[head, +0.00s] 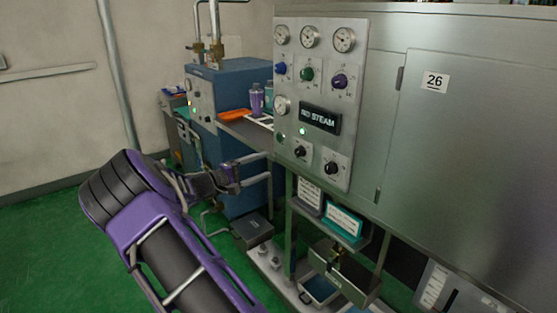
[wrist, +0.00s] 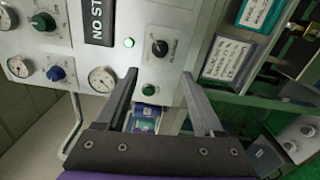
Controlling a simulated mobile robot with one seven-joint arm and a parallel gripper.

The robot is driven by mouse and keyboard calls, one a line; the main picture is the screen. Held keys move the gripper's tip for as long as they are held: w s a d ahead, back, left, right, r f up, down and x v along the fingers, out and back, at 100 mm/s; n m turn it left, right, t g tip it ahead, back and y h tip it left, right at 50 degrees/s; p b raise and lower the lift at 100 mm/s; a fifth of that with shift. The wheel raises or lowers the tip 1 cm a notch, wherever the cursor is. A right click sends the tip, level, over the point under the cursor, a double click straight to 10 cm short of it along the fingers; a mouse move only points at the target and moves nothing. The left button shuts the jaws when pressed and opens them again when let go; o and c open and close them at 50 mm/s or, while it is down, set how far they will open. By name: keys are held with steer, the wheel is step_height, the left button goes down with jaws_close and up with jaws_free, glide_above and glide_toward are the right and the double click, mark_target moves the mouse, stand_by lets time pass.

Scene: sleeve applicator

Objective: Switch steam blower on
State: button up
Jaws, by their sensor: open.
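The grey control panel (head: 318,45) stands at the centre of the head view, with gauges, coloured knobs, black knobs and a dark sign reading "NO STEAM" (head: 320,118). Which control is the steam blower's cannot be read. A small green lamp (head: 303,131) is lit below the sign. Two black knobs, a left one (head: 300,151) and a right one (head: 331,168), sit low on the panel. In the wrist view, one black knob (wrist: 159,47) and a green button (wrist: 148,89) appear between the finger lines. My gripper (head: 268,167) is open and empty, by the panel's lower left; its fingers (wrist: 160,74) point towards it.
A blue cabinet (head: 235,90) with pipes stands behind. A shelf there holds an orange tray (head: 235,115) and a purple bottle (head: 257,100). Below the panel are signs, including a teal one (head: 343,222), and a metal frame. A large steel cabinet (head: 475,140) is at right.

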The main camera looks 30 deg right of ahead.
steer(key=a, duration=0.4)
steer(key=shift+s+a, duration=0.2)
steer(key=shift+a, duration=0.2)
